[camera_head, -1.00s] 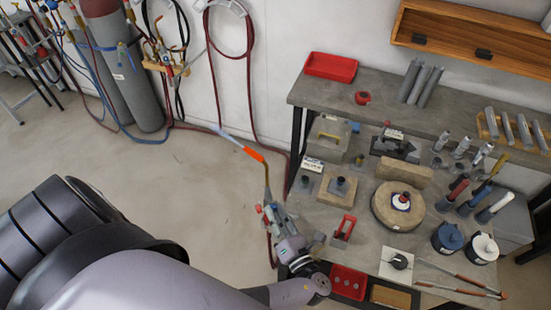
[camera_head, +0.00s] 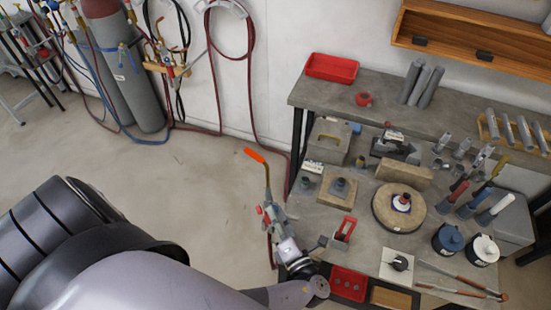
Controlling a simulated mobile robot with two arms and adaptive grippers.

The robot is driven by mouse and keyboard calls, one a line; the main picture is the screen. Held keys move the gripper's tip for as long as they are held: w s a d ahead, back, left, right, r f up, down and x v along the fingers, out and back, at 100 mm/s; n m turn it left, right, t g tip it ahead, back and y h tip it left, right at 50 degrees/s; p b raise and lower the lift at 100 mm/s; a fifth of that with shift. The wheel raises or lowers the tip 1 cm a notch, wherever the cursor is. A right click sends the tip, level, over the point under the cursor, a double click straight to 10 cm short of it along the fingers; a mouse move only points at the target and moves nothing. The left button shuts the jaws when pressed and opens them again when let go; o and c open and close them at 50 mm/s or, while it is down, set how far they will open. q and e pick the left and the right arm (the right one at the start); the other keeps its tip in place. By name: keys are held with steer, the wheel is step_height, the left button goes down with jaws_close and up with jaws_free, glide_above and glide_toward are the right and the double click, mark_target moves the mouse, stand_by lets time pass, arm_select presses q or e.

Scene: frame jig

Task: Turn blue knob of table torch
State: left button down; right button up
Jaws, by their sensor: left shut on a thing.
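The table torch (camera_head: 267,190) is at the left edge of the workbench, with a thin brass neck and an orange tip (camera_head: 254,155) pointing up and left. No flame shows at the tip. A small red part shows low on the torch. I cannot make out the blue knob, which is small or hidden by the gripper. My left gripper (camera_head: 277,222) reaches up from below and is shut on the lower part of the torch. I cannot tell exactly which part it grips. My right gripper is not in view.
The grey workbench (camera_head: 455,115) holds a round brick turntable (camera_head: 382,211), a red tray (camera_head: 331,67), blue and white pots, tongs and several tools. A wooden shelf (camera_head: 455,30) is above it. Gas cylinders (camera_head: 138,95) and hoses stand at the left. The floor between is clear.

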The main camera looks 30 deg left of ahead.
arm_select(q)
steer(key=c, duration=1.4)
jaws_free()
steer(key=v, duration=0.7)
steer(key=shift+s+d, duration=0.15)
steer(key=shift+d, duration=0.1)
